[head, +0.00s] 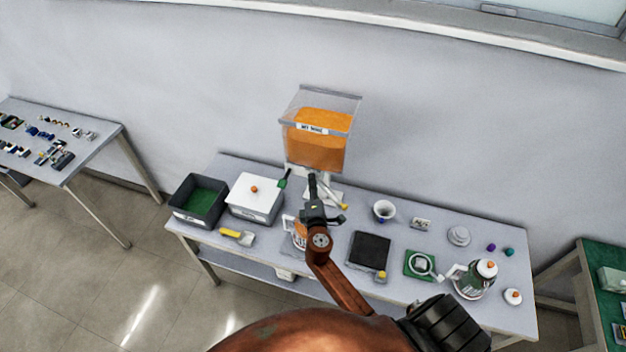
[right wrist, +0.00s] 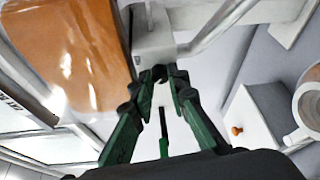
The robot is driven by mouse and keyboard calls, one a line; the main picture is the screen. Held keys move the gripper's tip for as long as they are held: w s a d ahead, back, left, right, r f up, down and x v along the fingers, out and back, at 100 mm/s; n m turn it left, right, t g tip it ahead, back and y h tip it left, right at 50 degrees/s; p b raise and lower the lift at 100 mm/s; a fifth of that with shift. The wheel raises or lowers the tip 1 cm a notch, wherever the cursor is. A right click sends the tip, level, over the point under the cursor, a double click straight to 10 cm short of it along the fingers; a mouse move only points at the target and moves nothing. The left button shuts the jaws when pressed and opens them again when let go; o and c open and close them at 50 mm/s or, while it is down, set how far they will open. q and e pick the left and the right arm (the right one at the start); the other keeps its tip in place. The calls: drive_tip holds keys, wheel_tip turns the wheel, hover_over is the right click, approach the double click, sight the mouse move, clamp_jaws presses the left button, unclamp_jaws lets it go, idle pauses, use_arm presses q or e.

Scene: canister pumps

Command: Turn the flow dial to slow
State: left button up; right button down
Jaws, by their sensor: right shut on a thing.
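The clear dispenser (head: 317,150) holds orange contents and stands at the back of the table. It also fills the upper left of the right wrist view (right wrist: 75,50). My right gripper (head: 312,180) is in front of the dispenser's lower part, with its fingers drawn together. In the right wrist view its green fingertips (right wrist: 165,75) close on a small dark piece at the grey outlet block (right wrist: 153,40), which appears to be the flow dial. The fingers mostly hide the dial, and I cannot read its setting. My left gripper is not in view.
A white lidded box (head: 255,197) and a dark bin (head: 197,200) stand left of the dispenser. A white cup (head: 384,210), a black pad (head: 369,250) and a glass pot (head: 474,280) stand to the right. A yellow-handled scoop (head: 238,236) lies near the front edge.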

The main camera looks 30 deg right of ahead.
idle(0.4)
drive_tip(key=c, duration=1.8)
unclamp_jaws()
drive_tip(key=shift+c, duration=0.2)
